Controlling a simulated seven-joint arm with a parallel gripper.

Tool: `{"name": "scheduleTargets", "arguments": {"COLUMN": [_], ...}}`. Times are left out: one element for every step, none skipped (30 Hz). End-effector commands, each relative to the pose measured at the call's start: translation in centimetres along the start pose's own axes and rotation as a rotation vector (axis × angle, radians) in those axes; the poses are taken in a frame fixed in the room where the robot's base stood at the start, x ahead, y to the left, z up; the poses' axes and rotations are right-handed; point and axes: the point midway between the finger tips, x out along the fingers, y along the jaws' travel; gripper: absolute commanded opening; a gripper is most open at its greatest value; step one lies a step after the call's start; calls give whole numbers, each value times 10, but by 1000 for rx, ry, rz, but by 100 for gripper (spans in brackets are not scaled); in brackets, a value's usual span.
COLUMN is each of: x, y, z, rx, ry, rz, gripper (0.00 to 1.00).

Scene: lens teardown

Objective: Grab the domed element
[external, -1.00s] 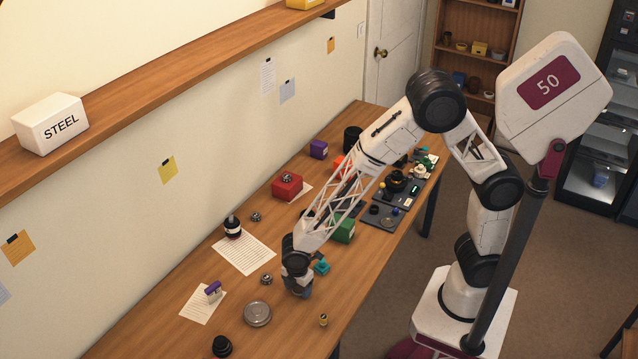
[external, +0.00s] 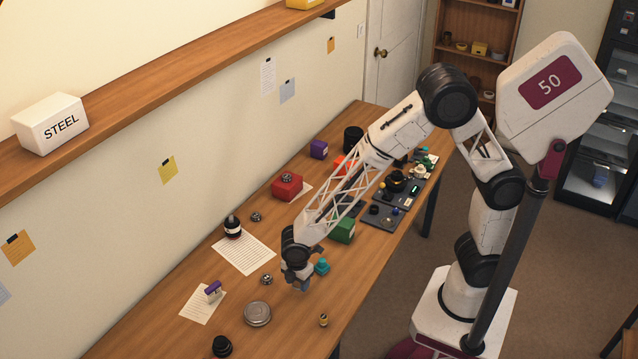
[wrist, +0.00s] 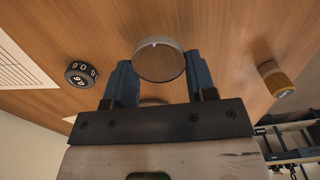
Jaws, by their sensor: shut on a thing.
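My gripper (external: 302,284) hangs over the near part of the workbench. In the wrist view its two blue fingers (wrist: 160,80) are shut on a round, clear glass element with a thin silvery rim, the domed element (wrist: 160,63). Wood colour shows through the glass. One finger lies at each side of its rim. Its dome shape is hard to judge from this angle. In the external view the element is too small and too covered by the fingers to make out clearly.
A round grey dish (external: 257,313), a small brass cylinder (external: 323,320) and a numbered dark ring (wrist: 82,74) lie nearby. A teal part (external: 322,267) and green box (external: 343,230) stand close behind my gripper. Bare wood lies between the dish and cylinder.

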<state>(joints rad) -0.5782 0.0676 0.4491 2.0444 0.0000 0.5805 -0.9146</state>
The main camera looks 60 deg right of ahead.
Motion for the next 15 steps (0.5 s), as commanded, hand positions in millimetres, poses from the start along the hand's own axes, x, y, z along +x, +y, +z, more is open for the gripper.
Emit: {"name": "scheduleTargets", "arguments": {"x": [-6,-5,-6,-6,-6,-7,-7,-8,-8,-9,-9,-10,-10,-11,-12], "y": [-1,-5,-10,-14,-17,-22,-26,-30,-35,-39,-43,-49,-53,-57,-63], "z": [1,4,8,10,13,16,19,22,26,29,32,36,39,42,47], "rx": [0,0,0,0,0,0,0,0,0,0,0,0,0,0,0], "ry": [1,0,0,0,0,0,0,0,0,0,0,0,1,1,1], "rz": [1,0,0,0,0,0,0,0,0,0,1,1,1,1,1], "gripper": [28,28,28,28,28,28,28,28,28,28,28,28,28,28,28]}}
